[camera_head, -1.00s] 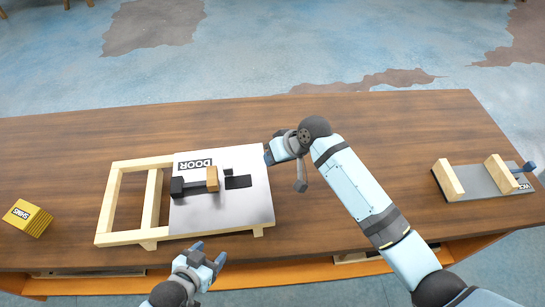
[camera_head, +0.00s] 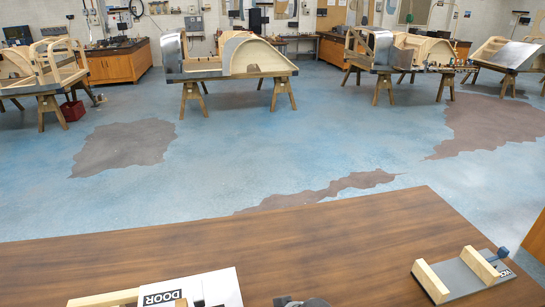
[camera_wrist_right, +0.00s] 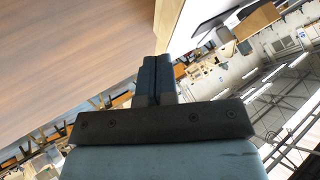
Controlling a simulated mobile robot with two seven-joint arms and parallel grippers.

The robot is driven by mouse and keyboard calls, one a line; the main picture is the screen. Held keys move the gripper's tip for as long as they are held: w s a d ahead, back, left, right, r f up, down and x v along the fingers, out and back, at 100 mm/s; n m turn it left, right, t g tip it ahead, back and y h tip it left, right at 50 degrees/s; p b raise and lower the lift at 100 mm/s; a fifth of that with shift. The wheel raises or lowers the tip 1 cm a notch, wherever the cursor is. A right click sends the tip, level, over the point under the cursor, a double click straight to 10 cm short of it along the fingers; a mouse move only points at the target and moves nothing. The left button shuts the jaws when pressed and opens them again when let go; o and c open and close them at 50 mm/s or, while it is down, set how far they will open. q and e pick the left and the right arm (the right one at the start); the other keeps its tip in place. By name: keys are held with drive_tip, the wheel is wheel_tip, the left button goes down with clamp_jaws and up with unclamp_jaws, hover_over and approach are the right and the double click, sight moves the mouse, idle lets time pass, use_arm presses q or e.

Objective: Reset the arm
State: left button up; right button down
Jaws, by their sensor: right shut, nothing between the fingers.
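My right gripper (camera_wrist_right: 157,72) shows in the right wrist view. Its two dark fingers are together with nothing between them. A brown wooden surface (camera_wrist_right: 70,55) fills the upper left of that view, and the room appears tilted. In the head view only a small dark part of an arm of mine shows at the bottom edge; the right gripper's fingers are not visible there. My left gripper is not in view.
The table (camera_head: 370,235) has bare wood in the middle. The door panel (camera_head: 215,288) is cut off at the bottom edge. A clamp-like fixture (camera_head: 462,275) stands at the right. Workbenches with wooden frames (camera_head: 240,62) stand far back across open floor.

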drive_tip(key=s+d+f+t, duration=0.1)
drive_tip(key=s+d, duration=0.1)
drive_tip(key=d, duration=0.1)
drive_tip(key=s+d+f+m+t+h, duration=0.1)
drive_tip(key=s+d+f, duration=0.1)
drive_tip(key=s+d, duration=0.1)
drive_tip(key=s+d+f+t, duration=0.1)
drive_tip(key=s+d+f, duration=0.1)
drive_tip(key=s+d, duration=0.1)
drive_tip(key=shift+d+f+m+h, duration=0.1)
drive_tip(key=shift+d+m+h, duration=0.15)
drive_tip(key=shift+m+h, duration=0.15)
drive_tip(key=s+d+t+h, duration=0.2)
drive_tip(key=s+d+t, duration=0.1)
drive_tip(key=s+d, duration=0.7)
drive_tip(key=shift+s+d+f+h, duration=0.15)
drive_tip(key=shift+s+d+h, duration=0.25)
drive_tip(key=shift+d, duration=0.3)
